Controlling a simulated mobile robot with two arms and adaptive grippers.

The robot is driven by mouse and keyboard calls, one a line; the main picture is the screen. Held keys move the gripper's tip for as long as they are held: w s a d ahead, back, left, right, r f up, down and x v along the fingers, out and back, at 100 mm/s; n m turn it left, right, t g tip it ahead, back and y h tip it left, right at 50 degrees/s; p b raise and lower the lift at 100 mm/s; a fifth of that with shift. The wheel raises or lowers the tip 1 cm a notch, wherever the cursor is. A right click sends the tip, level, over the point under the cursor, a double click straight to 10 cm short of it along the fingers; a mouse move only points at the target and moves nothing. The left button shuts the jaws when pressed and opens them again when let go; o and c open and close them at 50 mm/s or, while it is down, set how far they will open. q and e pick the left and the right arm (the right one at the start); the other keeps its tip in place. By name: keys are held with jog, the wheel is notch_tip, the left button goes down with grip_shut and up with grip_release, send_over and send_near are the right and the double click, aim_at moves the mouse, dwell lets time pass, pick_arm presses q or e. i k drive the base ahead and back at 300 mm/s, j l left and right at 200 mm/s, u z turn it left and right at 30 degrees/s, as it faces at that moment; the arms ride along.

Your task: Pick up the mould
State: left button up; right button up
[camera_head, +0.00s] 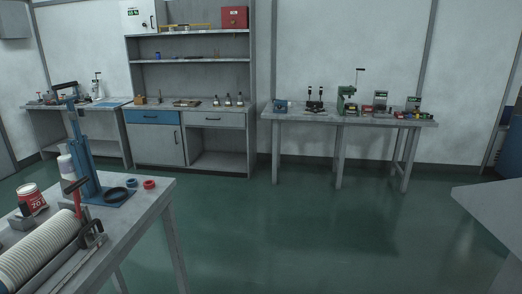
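I cannot tell for sure which thing is the mould. On the grey bench (151,205) at the lower left stands a blue lever press (85,150). A black ring (116,194) lies on its blue base plate. A small red ring (149,184) and a small teal ring (131,183) lie beside it. A long white ribbed cylinder (40,255) lies in front, next to a clamp with a red handle (76,187). Neither of my grippers shows in this view.
A red and white can (32,197) stands at the bench's left. A shelf cabinet (190,140) and a long grey table (350,119) with several small tools stand along the back wall. A grey surface (495,215) juts in at right. The green floor (300,230) between is clear.

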aim_at(228, 103)
jog(key=i+l+z, duration=0.2)
jog(key=i, duration=1.9)
jog(key=i+u, duration=0.3)
jog(key=i, duration=0.3)
jog(key=i+u, duration=0.3)
jog(key=i, duration=0.35)
jog(key=i+l+u, duration=0.3)
jog(key=i, duration=0.3)
jog(key=i+j+u, duration=0.2)
jog(key=i, duration=0.35)
jog(key=i+j+u, duration=0.15)
jog(key=i, duration=0.4)
jog(key=i+j+z, duration=0.15)
jog(key=i+j, duration=0.2)
jog(key=i+j+z, duration=0.1)
jog(key=i+j, duration=0.2)
jog(key=j, duration=0.3)
